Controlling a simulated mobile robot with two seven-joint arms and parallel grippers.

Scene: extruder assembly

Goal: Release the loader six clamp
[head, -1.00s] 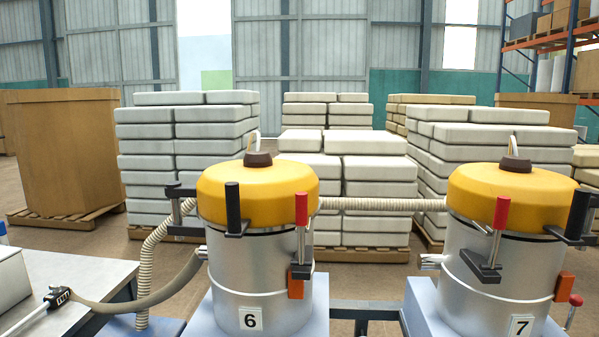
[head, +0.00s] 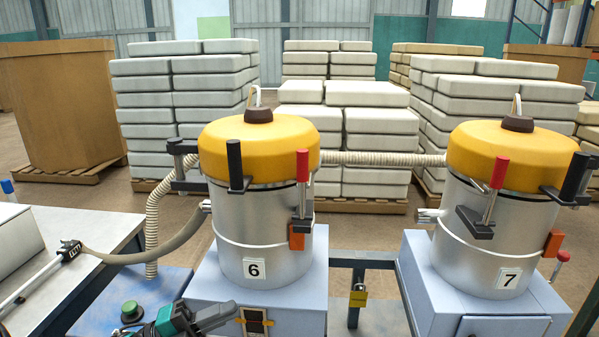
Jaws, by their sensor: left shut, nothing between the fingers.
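Loader six (head: 258,215) is a silver drum with a yellow lid (head: 255,145) and a "6" label. A clamp with an upright red handle (head: 303,166) sits on its front right side, its dark bracket (head: 302,222) against the drum. A second upright handle, black (head: 235,165), stands at the lid's front left. My left gripper (head: 228,312) is at the bottom edge, teal and dark grey, below and in front of loader six and well apart from the clamp. It is shut and empty, partly cut off by the frame. My right gripper is not in view.
Loader seven (head: 490,245) stands to the right with its own red-handled clamp (head: 497,174). A beige hose (head: 385,159) runs behind both loaders. A wand with a hose (head: 68,252) lies on the left table. A green button (head: 130,308) and a padlock (head: 358,296) are low in front.

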